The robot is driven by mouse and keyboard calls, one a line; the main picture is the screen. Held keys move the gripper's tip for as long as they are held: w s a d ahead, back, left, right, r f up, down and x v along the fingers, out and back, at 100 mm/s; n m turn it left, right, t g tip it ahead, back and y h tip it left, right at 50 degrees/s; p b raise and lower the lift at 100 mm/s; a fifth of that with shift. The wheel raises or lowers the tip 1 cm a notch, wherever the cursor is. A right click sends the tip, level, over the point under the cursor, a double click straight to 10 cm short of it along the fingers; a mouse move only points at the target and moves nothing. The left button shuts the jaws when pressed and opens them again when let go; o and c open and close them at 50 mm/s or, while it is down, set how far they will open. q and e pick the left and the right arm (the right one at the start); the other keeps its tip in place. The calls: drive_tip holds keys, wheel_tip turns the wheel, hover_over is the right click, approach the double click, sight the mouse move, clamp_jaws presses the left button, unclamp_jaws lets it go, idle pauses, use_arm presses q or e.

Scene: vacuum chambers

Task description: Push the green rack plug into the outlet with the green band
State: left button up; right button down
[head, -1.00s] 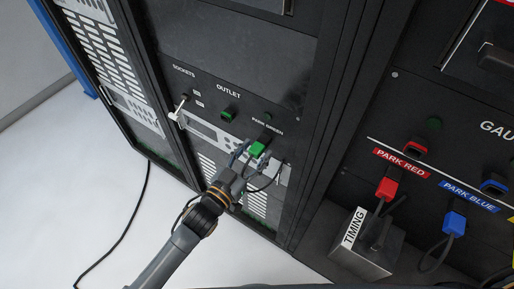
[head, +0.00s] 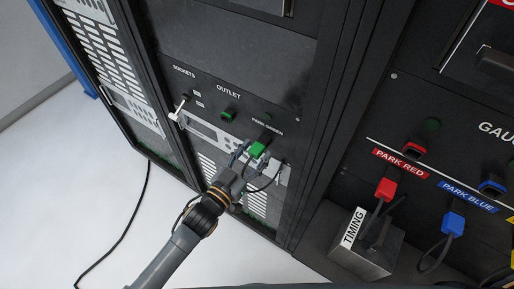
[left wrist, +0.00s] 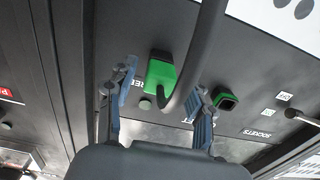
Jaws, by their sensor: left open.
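The green rack plug (head: 258,149) is at the spot labelled PARK GREEN on the dark rack front. A dark cable runs from it. My left gripper (head: 257,163) is open just below the plug. In the left wrist view the plug (left wrist: 160,76) shows between and slightly beyond the two spread fingers (left wrist: 160,100); I see no finger touching it. The outlet with the green band (head: 228,114) is up and left of the plug, under the word OUTLET. In the left wrist view this outlet (left wrist: 226,101) looks empty, right of the right finger. My right gripper is not in view.
A red plug (head: 386,189) and a blue plug (head: 454,223) hang on the right-hand panel. A grey TIMING box (head: 362,246) stands below them. A white lever (head: 179,111) sticks out left of the outlet. The cable (left wrist: 205,45) crosses close by the plug.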

sight(252, 156)
use_arm(q)
drive_tip(key=shift+c, duration=0.4)
clamp_jaws()
drive_tip(key=shift+s+a, duration=0.1)
drive_tip(key=shift+s, duration=0.05)
drive_tip(key=shift+s+a+p, duration=0.35)
drive_tip(key=shift+s, duration=0.15)
drive_tip(key=shift+p+v, duration=0.5)
drive_tip(key=shift+v, duration=1.75)
